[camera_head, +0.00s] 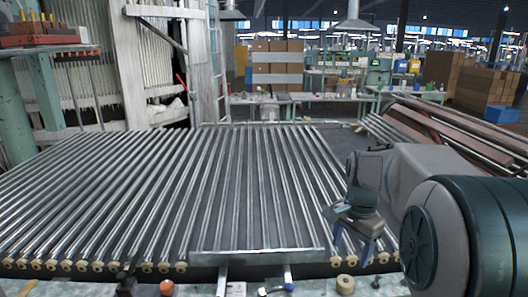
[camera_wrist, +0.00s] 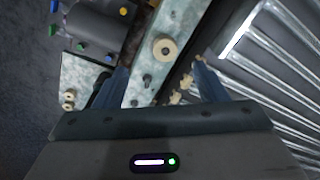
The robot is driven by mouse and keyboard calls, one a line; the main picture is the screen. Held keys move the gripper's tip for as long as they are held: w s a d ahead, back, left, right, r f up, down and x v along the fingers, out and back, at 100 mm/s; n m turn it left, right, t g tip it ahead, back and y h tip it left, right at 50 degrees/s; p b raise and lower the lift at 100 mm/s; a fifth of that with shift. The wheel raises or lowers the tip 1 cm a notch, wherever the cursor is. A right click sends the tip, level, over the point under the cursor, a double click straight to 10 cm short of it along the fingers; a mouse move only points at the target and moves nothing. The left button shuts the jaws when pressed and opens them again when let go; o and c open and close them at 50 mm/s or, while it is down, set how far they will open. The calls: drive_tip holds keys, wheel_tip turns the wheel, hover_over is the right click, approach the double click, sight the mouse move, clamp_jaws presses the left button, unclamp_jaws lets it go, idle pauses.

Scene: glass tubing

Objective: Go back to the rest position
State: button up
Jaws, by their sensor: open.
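My gripper (camera_head: 354,252) hangs over the right front edge of the rack of shiny tubes (camera_head: 110,195) in the head view. Its fingers point down. In the wrist view the two blue-grey fingers of my gripper (camera_wrist: 160,78) are spread apart with nothing between them. A tan ring (camera_wrist: 165,47) on the pale green ledge (camera_wrist: 145,62) shows beyond the gap. The ring also shows in the head view (camera_head: 345,284), just below and apart from the fingertips.
A flat grey bar (camera_head: 258,257) lies across the front of the tubes. Tan end caps (camera_head: 95,266) line the front edge. Stacked tubes and brown beams (camera_head: 455,130) stand at the right. A pale frame with a ladder (camera_head: 217,62) rises behind left. A control panel (camera_wrist: 100,30) shows beside the ledge.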

drive_tip(key=s+a+f+n+t, duration=0.1)
drive_tip(key=s+a+n, duration=0.3)
drive_tip(key=s+n, duration=0.2)
drive_tip(key=s+a+f+n+t, duration=0.1)
drive_tip(key=s+a+n, duration=0.3)
drive_tip(key=s, duration=0.7)
drive_tip(key=shift+s+a+n+t, duration=0.2)
drive_tip(key=shift+s+n+t, duration=0.1)
drive_tip(key=shift+n, duration=0.6)
